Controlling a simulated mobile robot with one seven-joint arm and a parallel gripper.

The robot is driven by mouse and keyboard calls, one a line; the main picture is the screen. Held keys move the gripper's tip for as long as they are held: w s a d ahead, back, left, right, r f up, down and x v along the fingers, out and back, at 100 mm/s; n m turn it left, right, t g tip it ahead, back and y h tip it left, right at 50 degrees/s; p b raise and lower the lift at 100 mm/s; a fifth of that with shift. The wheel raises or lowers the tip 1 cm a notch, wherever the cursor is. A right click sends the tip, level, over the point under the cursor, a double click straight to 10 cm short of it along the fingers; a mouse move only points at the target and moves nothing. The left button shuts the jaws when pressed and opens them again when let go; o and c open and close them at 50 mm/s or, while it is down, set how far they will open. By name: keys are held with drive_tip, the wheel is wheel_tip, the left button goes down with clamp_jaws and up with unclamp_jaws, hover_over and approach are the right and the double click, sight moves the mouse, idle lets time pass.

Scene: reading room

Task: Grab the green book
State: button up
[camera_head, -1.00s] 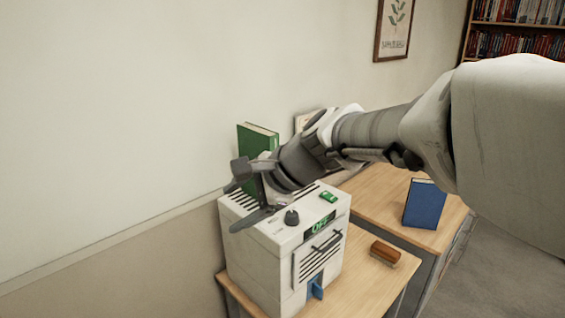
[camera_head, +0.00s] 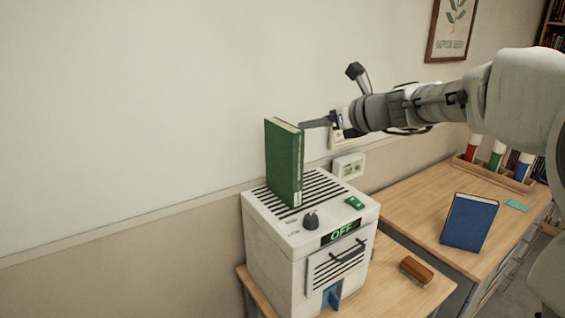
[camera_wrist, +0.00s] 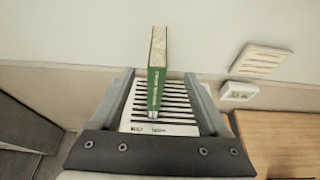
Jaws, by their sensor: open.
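The green book (camera_head: 287,163) stands upright on the slatted top of a white machine (camera_head: 265,207) whose display reads OFF. In the wrist view the green book (camera_wrist: 157,72) rises beyond my gripper, its spine facing the camera, between the lines of the two fingers. My gripper (camera_head: 328,100) is in the air to the right of the book, near its upper part. In the wrist view my gripper (camera_wrist: 168,80) has its fingers spread wide with nothing held. One fingertip appears close to the book's top right edge in the head view; I cannot tell whether it touches.
A green switch (camera_head: 354,203) and a dark knob (camera_head: 311,220) sit on the machine's top. A wall box (camera_head: 349,166) is behind it. A brown brush (camera_head: 416,270) lies on the table to the right. A blue book (camera_head: 469,222) stands on the farther desk beside a rack of coloured tubes (camera_head: 497,155).

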sight(289, 127)
drive_tip(key=p+x, duration=0.3)
drive_tip(key=x, duration=1.3)
drive_tip(key=shift+s, duration=0.1)
clamp_jaws()
idle(1.0)
drive_tip(key=shift+a+r, duration=0.1)
drive_tip(key=shift+r, duration=0.05)
